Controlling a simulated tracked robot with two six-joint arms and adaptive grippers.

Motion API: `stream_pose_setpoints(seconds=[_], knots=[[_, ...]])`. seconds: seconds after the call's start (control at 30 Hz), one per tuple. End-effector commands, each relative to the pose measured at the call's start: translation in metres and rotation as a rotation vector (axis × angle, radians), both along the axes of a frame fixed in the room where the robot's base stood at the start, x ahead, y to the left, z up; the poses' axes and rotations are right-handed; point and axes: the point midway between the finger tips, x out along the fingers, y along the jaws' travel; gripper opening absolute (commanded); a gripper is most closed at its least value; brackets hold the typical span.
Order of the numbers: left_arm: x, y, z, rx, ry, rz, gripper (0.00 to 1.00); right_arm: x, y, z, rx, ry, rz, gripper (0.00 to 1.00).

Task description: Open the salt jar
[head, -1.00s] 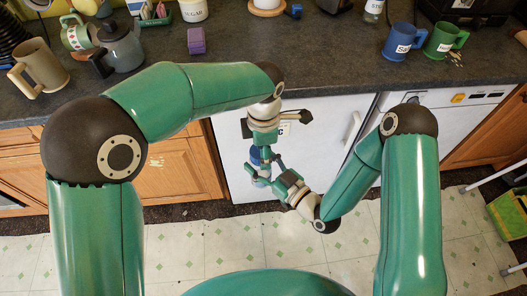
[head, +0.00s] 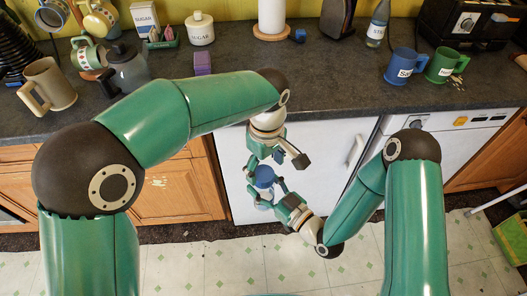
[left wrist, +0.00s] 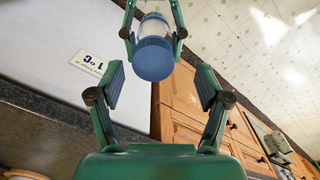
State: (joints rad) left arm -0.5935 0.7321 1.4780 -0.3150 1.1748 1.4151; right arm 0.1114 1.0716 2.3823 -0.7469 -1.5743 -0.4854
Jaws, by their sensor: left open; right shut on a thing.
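The salt jar is a clear jar with a blue lid (head: 264,175), held low in front of the white appliance; no label on it is readable. In the left wrist view its round blue lid (left wrist: 154,60) faces my camera, and the clear body shows behind it. My right gripper (head: 268,194) is shut on the jar body; its fingers also show on either side of the jar in the left wrist view (left wrist: 154,33). My left gripper (head: 276,159) is open and empty just above the lid. In the left wrist view its spread fingers (left wrist: 160,87) are apart from the lid.
The dark worktop (head: 330,100) runs behind my arms. On it stand a tan mug (head: 52,88), a grey pot (head: 128,70), a blue mug (head: 400,65) and a green mug (head: 442,66). The white appliance door (head: 320,150) is close behind the grippers.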

Motion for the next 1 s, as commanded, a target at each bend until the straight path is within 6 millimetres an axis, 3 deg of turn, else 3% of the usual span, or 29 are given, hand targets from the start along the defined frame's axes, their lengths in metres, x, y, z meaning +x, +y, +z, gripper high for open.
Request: stream_pose_setpoints(seconds=[0.6, 0.8, 1.0], knots=[[0.006, 0.003, 0.016, -0.026, 0.022, -1.368, 0.77, 0.0, 0.0, 0.0, 0.001, -0.002, 0.0, 0.0], [0.009, 0.003, 0.022, -0.033, 0.022, -1.683, 0.77, 0.0, 0.0, 0.0, 0.001, -0.002, 0.0, 0.0], [0.013, 0.003, 0.026, -0.033, 0.013, -1.817, 0.77, 0.0, 0.0, 0.0, 0.001, -0.002, 0.0, 0.0]])
